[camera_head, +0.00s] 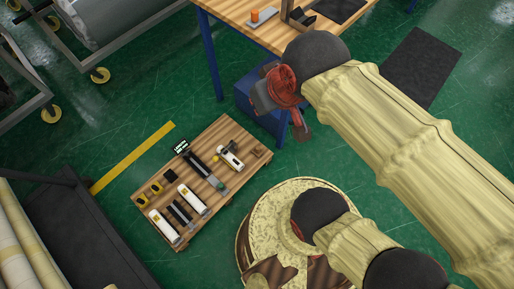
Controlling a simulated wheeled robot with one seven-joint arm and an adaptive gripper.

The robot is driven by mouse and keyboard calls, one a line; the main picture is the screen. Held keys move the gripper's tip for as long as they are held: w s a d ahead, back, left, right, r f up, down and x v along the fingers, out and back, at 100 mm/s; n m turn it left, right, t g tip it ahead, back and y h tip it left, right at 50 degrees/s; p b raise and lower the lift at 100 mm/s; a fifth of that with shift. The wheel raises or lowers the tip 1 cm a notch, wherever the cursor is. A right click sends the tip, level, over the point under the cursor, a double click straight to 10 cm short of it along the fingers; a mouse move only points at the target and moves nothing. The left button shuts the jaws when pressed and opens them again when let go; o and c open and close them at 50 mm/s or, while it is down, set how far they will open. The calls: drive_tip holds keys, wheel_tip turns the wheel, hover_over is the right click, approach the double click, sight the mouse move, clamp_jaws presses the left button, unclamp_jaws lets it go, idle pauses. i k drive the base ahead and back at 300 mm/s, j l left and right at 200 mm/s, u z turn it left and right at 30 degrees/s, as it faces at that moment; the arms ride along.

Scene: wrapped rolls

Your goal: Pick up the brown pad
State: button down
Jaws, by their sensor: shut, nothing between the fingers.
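A small brown piece (259,150), which looks like the brown pad, lies at the right corner of the low wooden board (224,128) on the floor. Its details are too small to make out. My gripper (301,131) hangs in the air up and to the right of the board in the picture, apart from everything on it. Its red fingers are shut with nothing held. My arm hides part of the floor on the right.
The board also carries white devices (191,200), yellow-and-black items (148,194), a black square (171,175) and a small sign (181,147). A workbench (236,12) with a blue leg and a blue box (262,116) stand behind my gripper. Green floor around the board is mostly clear.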

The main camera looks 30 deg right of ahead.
sight(257, 152)
drive_tip(key=k, duration=1.45)
